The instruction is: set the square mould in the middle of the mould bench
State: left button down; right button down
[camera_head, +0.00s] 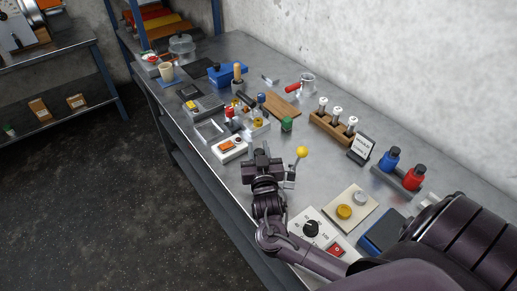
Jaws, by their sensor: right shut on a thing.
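My right gripper (262,156) is above the front part of the steel bench (340,160), its arm coming in from the lower right. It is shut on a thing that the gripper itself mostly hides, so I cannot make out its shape. A small square metal frame (210,129), which looks like a square mould, lies near the bench's front edge, to the left of and apart from my right gripper. I cannot tell whether it is the mould of the task. My left gripper is not in view.
A white box with an orange top (229,147) is left of my right gripper. A wooden rack (334,128) and a small sign (361,147) stand further back. Bare steel shows between them and the lever.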

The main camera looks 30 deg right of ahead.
jog(key=shift+r, duration=0.1)
jog(key=c, duration=1.6)
grip_release()
jog(key=shift+f, duration=0.25)
jog(key=o, duration=0.5)
jog(key=shift+r, duration=0.1)
jog(key=shift+r, duration=0.2)
jog(key=b+v, duration=0.2)
jog(key=v, duration=1)
jog(key=shift+b, duration=0.3)
jog(key=shift+s+f, duration=0.1)
jog(key=shift+f, duration=0.05)
